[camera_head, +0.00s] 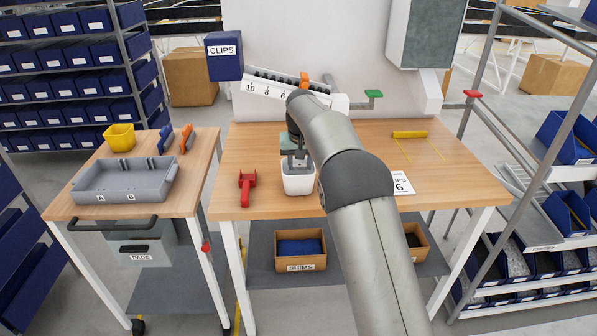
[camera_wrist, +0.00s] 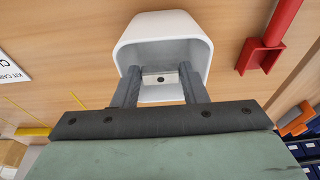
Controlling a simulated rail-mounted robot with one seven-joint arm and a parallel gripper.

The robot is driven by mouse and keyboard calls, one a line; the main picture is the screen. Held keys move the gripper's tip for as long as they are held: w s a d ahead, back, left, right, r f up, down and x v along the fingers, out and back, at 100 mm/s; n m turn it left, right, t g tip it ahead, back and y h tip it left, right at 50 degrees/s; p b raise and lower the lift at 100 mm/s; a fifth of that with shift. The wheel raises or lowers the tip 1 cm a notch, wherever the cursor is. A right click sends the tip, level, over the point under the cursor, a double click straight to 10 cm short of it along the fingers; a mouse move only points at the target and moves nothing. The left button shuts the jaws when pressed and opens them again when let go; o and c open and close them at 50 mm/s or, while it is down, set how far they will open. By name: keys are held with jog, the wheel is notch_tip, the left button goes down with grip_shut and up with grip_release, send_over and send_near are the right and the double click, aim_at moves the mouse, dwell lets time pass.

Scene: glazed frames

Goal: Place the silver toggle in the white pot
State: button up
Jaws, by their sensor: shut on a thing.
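The white pot (camera_head: 298,186) stands upright near the front edge of the wooden bench. In the wrist view the pot (camera_wrist: 163,25) opens toward the camera. My gripper (camera_head: 297,163) points down at the pot's mouth. In the wrist view its two dark fingers (camera_wrist: 160,84) are shut on the silver toggle (camera_wrist: 160,78), a small pale metal piece with a dark hole. Fingers and toggle show against the pot's opening. I cannot tell how far they reach below the rim. The toggle is too hidden to make out in the head view.
A red tool (camera_head: 246,187) lies left of the pot, and a white card (camera_head: 404,183) lies to its right. A numbered white rack (camera_head: 280,88) stands behind. A cart at left holds a grey tray (camera_head: 125,181) and a yellow bin (camera_head: 119,137). The bench's right side is mostly clear.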

jog(key=shift+a+f, duration=0.15)
jog(key=shift+f, duration=0.75)
jog(key=shift+a+f, duration=0.1)
jog(key=shift+f, duration=0.8)
jog(key=shift+f, duration=0.6)
jog(key=o, duration=0.7)
